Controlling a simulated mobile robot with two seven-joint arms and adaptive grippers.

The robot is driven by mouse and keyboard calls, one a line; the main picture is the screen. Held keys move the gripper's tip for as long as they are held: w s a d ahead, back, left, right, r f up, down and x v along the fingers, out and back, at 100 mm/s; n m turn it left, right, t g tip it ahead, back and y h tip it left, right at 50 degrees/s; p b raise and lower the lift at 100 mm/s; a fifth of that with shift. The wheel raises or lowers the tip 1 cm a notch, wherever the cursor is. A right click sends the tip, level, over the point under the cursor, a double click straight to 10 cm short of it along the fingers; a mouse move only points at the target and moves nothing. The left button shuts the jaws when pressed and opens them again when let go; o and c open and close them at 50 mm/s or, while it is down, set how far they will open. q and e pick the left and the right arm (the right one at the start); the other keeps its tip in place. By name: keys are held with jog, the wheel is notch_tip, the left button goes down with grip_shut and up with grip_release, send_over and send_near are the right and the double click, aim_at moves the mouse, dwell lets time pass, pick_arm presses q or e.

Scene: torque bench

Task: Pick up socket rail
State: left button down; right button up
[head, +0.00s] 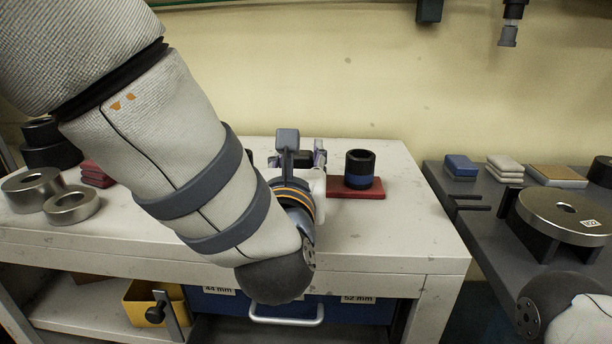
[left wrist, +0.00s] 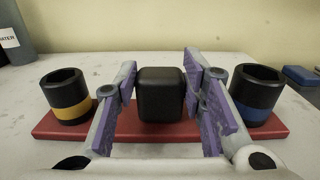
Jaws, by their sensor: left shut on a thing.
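The socket rail is a red bar with a black block in its middle and a black socket near each end. In the head view its red right end (head: 362,194) shows, with the blue-banded socket (head: 359,168) upright on it. In the left wrist view the red bar (left wrist: 150,126) carries a yellow-banded socket (left wrist: 66,97) at left and the blue-banded one (left wrist: 256,92) at right. My left gripper (left wrist: 163,95) is shut on the black middle block (left wrist: 161,94), with purple pads at its two sides. My left arm hides the rail's left end in the head view.
Steel rings (head: 72,205) and dark stacked parts (head: 48,146) stand at the left of the pale bench (head: 420,245). A grey bench at right holds a round steel plate (head: 565,215) and small coloured blocks. A tool (head: 509,28) hangs above it.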

aim_at(298, 157)
pick_arm(q)
jog(key=shift+s+r+p, duration=0.1)
jog(key=shift+r+p, duration=0.2)
jog(key=shift+r, duration=1.7)
jog(key=s+r+p, duration=0.1)
jog(key=s+r, duration=0.3)
jog(key=s, duration=0.3)
jog(key=s+d+r+p, duration=0.1)
jog(key=s+r, duration=0.4)
jog(key=s, duration=0.2)
jog(key=shift+d+r+p, duration=0.15)
jog(key=shift+p, duration=0.2)
pick_arm(e)
jog(key=shift+t, duration=0.8)
jog(key=w+r, duration=0.4)
jog(key=shift+r, duration=0.1)
pick_arm(q)
jog(key=shift+w, duration=0.1)
